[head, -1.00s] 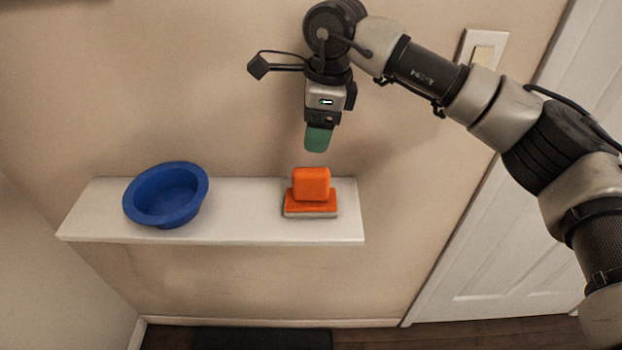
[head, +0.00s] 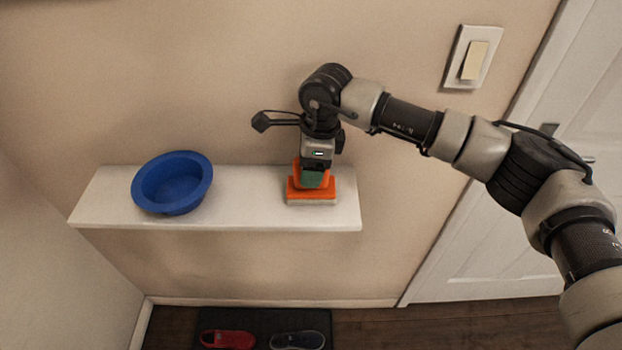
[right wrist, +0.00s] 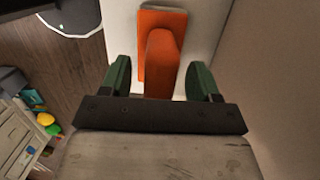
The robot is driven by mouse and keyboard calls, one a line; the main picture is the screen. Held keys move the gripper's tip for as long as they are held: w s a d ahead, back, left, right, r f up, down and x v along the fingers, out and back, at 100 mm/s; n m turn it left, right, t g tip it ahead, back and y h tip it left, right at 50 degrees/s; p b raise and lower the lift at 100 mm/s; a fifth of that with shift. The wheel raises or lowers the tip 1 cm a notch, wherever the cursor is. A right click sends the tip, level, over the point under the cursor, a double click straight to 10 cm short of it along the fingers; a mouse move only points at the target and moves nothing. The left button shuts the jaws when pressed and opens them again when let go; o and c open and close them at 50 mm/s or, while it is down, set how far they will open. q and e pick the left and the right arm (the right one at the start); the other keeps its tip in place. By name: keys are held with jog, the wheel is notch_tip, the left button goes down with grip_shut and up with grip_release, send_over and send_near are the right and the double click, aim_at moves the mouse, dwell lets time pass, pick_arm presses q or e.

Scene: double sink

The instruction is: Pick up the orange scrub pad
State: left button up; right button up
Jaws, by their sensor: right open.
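The orange scrub pad (head: 312,196) lies on the white wall shelf (head: 245,212), towards its right end. It has an orange block-shaped grip on top and a greyish underside. My right gripper (head: 313,179) points down over it and hides part of the grip in the head view. In the right wrist view the pad (right wrist: 160,62) lies between the two green fingers (right wrist: 160,80), one on each side, with a gap at each. The right gripper is open. My left gripper is in neither view.
A blue bowl (head: 172,184) stands on the left part of the shelf. The shelf between bowl and pad is clear. The wall is close behind. A light switch (head: 473,58) and a white door (head: 490,220) are at right. A dark mat with shoes (head: 228,339) is below.

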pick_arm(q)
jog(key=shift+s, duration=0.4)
pick_arm(e)
grip_shut()
jog(key=shift+r, duration=0.45)
jog(key=r+b, duration=0.1)
jog(key=d+r+b, duration=0.1)
jog(key=r, duration=0.1)
jog(key=shift+d+r, duration=0.1)
jog(key=shift+r, duration=0.2)
pick_arm(q)
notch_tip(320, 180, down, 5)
jog(key=b, duration=0.3)
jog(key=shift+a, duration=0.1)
pick_arm(e)
jog(key=s+d+r, duration=0.3)
jog(key=d+r, duration=0.3)
jog(key=d, duration=0.4)
jog(key=shift+s+r, duration=0.3)
jog(key=shift+s, duration=0.05)
